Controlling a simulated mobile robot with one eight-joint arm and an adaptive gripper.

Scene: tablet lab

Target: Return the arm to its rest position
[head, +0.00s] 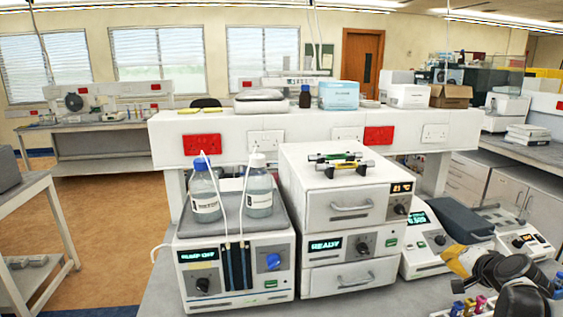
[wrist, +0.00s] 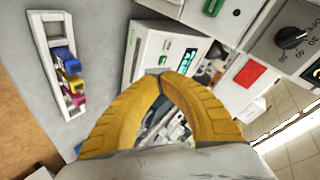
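My gripper (head: 455,262) shows at the lower right of the head view, at the end of my dark, bent arm. It is in front of the white instruments on the right of the bench. In the wrist view its two ridged yellow fingers (wrist: 165,76) come together at the tips, with nothing visible between them. Through the gap behind the tips I see only blurred background. My gripper is apart from the bench items, as far as I can tell.
A white rack (wrist: 42,42) with blue, yellow and pink items (wrist: 68,75) stands on the bench, left in the wrist view. In the head view are a pump unit (head: 235,268) with two bottles (head: 204,195) and stacked white ovens (head: 340,210). The floor (head: 100,235) at left is clear.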

